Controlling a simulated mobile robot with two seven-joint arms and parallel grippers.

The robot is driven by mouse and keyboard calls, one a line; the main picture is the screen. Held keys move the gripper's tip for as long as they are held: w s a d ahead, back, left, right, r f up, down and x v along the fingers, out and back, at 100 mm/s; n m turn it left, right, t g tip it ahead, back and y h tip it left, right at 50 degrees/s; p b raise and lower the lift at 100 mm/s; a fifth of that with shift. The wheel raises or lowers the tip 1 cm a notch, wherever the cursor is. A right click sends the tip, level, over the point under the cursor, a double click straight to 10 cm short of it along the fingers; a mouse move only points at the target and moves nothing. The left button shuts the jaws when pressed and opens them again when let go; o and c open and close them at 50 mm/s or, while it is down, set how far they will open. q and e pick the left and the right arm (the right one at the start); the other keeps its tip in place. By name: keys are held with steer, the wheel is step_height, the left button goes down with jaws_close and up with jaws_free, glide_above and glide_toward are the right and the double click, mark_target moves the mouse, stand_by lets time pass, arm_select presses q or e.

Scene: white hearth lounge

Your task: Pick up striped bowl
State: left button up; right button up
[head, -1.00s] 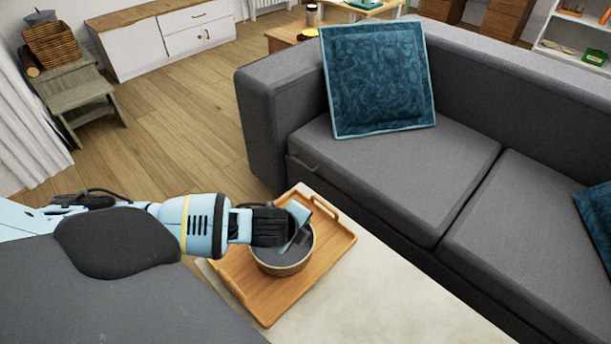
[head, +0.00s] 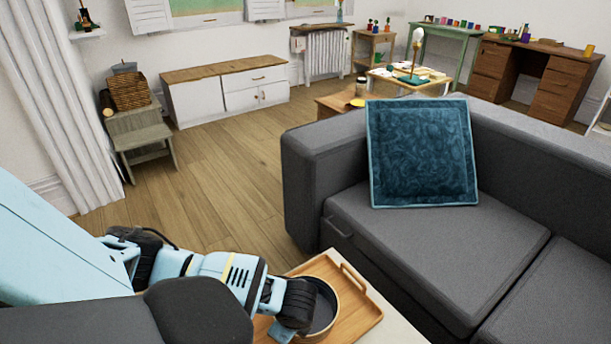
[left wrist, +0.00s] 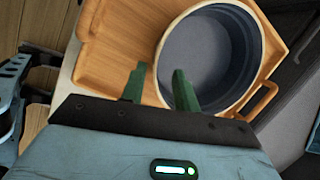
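The striped bowl (head: 325,308), round with a dark grey inside and a tan rim, stands upright on a wooden tray (head: 361,323). My left gripper (head: 288,330) is at the bowl's left side. In the left wrist view, the two green fingers of my left gripper (left wrist: 158,84) are apart, with the bowl's rim between them. One finger is outside the bowl (left wrist: 205,55), over the tray (left wrist: 115,40), and the other overlaps its inside. Contact with the wall cannot be told. My right gripper is not in view.
The tray lies on a pale table (head: 400,328) beside a grey sofa (head: 430,235) with a teal cushion (head: 422,150). A wooden stool (head: 140,135) with a basket and a white cabinet (head: 225,95) stand farther back. Wooden floor between is clear.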

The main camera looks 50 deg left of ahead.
arm_select(q)
steer(key=x, duration=0.1)
steer(key=b+x, duration=0.1)
steer(key=x, duration=0.1)
steer(key=shift+s+a+f, duration=0.3)
steer(key=shift+a+f, duration=0.05)
steer(key=shift+w+a+f+b, duration=0.2)
steer(key=shift+f+b, duration=0.2)
steer(key=shift+f, duration=0.25)
steer(key=shift+s, duration=0.1)
jaws_close()
steer(key=shift+r, duration=0.15)
stand_by(0.5)
